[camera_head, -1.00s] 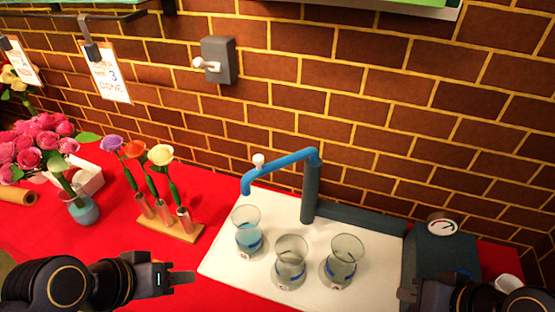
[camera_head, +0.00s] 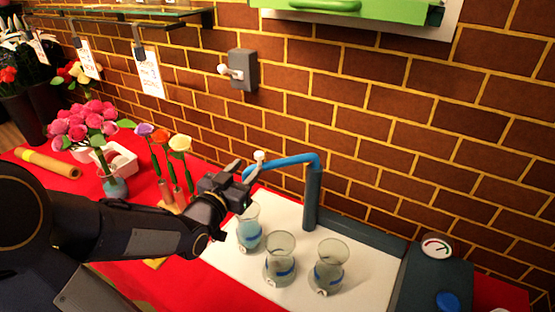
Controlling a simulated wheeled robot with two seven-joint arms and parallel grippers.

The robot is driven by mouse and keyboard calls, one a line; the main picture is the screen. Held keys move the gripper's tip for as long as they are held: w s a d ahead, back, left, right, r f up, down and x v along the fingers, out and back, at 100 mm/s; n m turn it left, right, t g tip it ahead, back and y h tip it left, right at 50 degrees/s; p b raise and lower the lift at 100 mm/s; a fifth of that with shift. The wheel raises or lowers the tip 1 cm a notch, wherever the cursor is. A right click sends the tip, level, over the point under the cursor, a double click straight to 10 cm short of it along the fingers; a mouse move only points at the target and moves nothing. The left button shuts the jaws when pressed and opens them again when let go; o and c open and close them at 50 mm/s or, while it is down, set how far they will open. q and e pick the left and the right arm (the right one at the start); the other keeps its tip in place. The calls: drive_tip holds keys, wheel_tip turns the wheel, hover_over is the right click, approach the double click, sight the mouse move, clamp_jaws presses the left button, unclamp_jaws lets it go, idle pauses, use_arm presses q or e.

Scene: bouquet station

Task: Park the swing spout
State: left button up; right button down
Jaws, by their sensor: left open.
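The swing spout (camera_head: 285,162) is a blue tube on a dark upright post (camera_head: 312,198). It points left, with its outlet end above the left glass (camera_head: 249,232), which holds bluish water. A small white knob (camera_head: 260,157) stands on the spout near that end. My left gripper (camera_head: 245,172) is open, its fingers at the outlet end just left of the knob. I cannot tell whether they touch the spout. Two more glasses with blue bands, the middle one (camera_head: 280,262) and the right one (camera_head: 329,267), stand on the white board (camera_head: 225,256). My right gripper is out of view.
A dark box with a gauge (camera_head: 436,247) and a blue button (camera_head: 447,301) stands at the right. Flowers in a wooden stand (camera_head: 178,207) and a pink bouquet (camera_head: 88,123) are at the left. A grey switch box (camera_head: 243,70) is on the brick wall.

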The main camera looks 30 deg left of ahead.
sight(257, 156)
use_arm(q)
drive_tip(key=w+p, duration=0.1)
drive_tip(key=w, duration=0.6)
drive_tip(key=shift+w+a, duration=0.1)
drive_tip(key=shift+w, duration=0.25)
clamp_jaws()
